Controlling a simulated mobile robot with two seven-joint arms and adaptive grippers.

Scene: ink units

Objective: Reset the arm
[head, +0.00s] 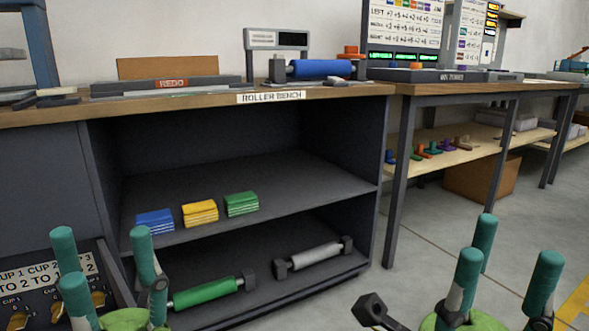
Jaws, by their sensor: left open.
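My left gripper (95,252) is at the lower left, its teal fingers pointing up and spread apart, with nothing between them. It appears in front of a panel marked with cup labels. My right gripper (502,250) is at the lower right over the floor, its teal fingers also upright and spread, with nothing seen between the tips. A dark block-ended piece (372,308) shows just left of the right gripper; I cannot tell what it belongs to. The arms and lower parts of both grippers are cut off by the bottom edge.
The roller bench (200,101) holds a blue roller (322,69). Its shelves hold blue (155,222), yellow (200,212) and green stacks (241,203), a green roller (205,292) and a grey roller (315,256). A table (400,160) stands right. Floor (425,250) between is clear.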

